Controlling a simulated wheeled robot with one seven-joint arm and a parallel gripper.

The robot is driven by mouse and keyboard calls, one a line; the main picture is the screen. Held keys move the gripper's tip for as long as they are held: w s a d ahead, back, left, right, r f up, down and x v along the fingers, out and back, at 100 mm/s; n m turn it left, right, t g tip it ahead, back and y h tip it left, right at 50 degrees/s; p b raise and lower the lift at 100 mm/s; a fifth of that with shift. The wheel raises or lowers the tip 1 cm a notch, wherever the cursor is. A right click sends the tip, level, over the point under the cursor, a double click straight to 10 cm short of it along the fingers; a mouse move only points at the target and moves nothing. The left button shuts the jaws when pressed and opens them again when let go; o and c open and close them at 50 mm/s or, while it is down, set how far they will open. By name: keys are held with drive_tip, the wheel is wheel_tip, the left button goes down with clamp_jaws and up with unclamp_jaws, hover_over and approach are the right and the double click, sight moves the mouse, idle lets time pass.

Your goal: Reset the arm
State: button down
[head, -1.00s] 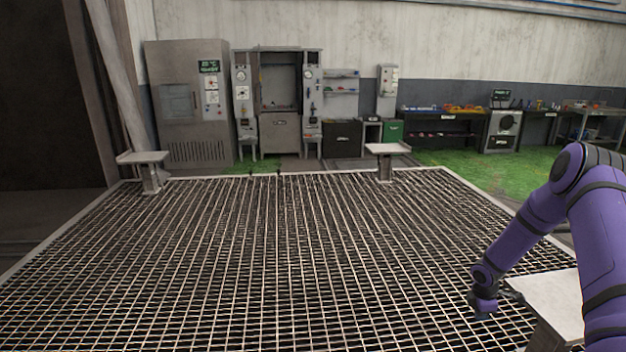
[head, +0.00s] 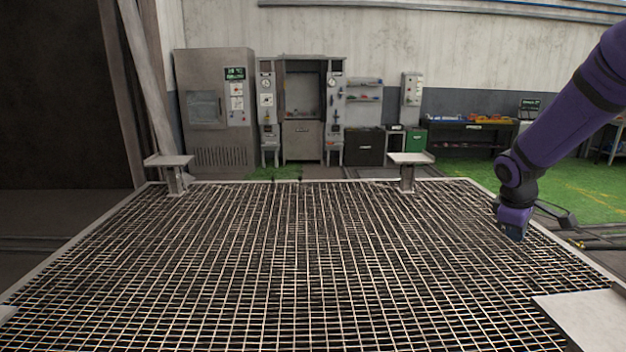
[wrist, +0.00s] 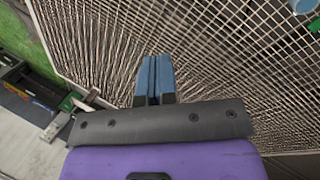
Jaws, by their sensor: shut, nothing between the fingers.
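My purple arm reaches in from the upper right of the head view. My gripper (head: 515,236) hangs above the right part of the grated platform (head: 300,262). In the wrist view my gripper (wrist: 154,78) shows its two blue fingers side by side, closed together with nothing between them. The grating (wrist: 215,55) lies beyond the fingertips.
Small pedestal plates stand at the platform's back left (head: 170,161) and back right (head: 411,158). A pale plate (head: 590,322) sits at the near right. A grey cabinet (head: 215,110) and a workbench (head: 465,137) line the back wall. The space over the grating's middle is clear.

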drive_tip(key=s+a+r+m+t, duration=0.1)
drive_tip(key=s+a+r+m, duration=0.1)
drive_tip(key=s+a+r, duration=0.4)
drive_tip(key=s+a+r+m+t, duration=0.1)
drive_tip(key=s+a+r+m, duration=0.15)
drive_tip(key=s+r, duration=0.5)
drive_tip(key=s+a+r+m+y, duration=0.1)
drive_tip(key=s+a, duration=0.3)
drive_tip(key=s, duration=0.4)
drive_tip(key=s+a+r+m+t+y, duration=0.1)
drive_tip(key=s+a, duration=0.3)
drive_tip(key=s, duration=0.5)
drive_tip(key=shift+m+t+y, duration=0.3)
drive_tip(key=shift+m+y, duration=0.35)
drive_tip(key=shift+y, duration=0.15)
